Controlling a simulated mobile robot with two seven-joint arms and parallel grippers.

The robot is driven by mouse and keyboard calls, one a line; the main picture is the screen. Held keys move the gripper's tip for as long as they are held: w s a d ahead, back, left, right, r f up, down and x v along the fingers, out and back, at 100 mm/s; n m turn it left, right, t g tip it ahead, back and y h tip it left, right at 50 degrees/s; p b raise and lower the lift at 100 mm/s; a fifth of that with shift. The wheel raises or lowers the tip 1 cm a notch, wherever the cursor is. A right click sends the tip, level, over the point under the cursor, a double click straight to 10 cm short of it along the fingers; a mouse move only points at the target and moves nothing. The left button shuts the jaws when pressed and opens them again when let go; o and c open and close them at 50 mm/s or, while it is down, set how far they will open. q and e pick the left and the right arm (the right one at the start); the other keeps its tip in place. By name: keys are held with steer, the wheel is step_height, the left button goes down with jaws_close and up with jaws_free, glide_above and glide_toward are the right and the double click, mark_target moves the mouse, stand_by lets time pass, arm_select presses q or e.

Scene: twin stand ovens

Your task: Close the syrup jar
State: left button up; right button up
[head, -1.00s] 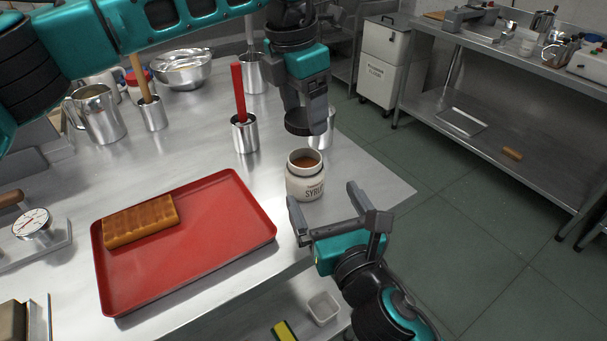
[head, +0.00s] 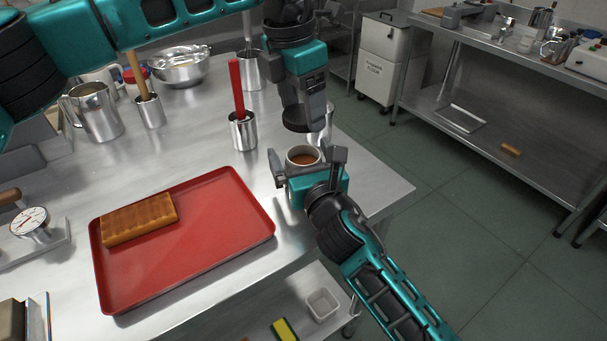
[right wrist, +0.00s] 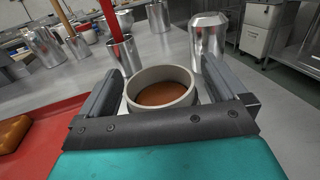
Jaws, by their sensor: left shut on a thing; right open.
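The syrup jar (head: 303,149) is an open, cream-coloured jar with amber syrup inside. It stands upright on the steel table; it also shows in the right wrist view (right wrist: 160,76). My left gripper (head: 303,112) is shut on a dark round lid (head: 296,127), held above and slightly behind the jar mouth, apart from it. My right gripper (head: 307,158) is open, with one finger on each side of the jar. In the right wrist view a gap shows between jar and fingers. The jar's lower body is hidden by my right gripper.
A red tray (head: 225,240) with a waffle-like block (head: 139,220) lies left of the jar. A steel pot with a red-handled tool (head: 243,133) stands behind left. A steel canister (right wrist: 208,38) stands close behind the jar. The table's right edge is near.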

steer(key=shift+w, duration=0.1)
steer(key=c, duration=1.5)
arm_select(q)
steer(key=shift+f, duration=2.45)
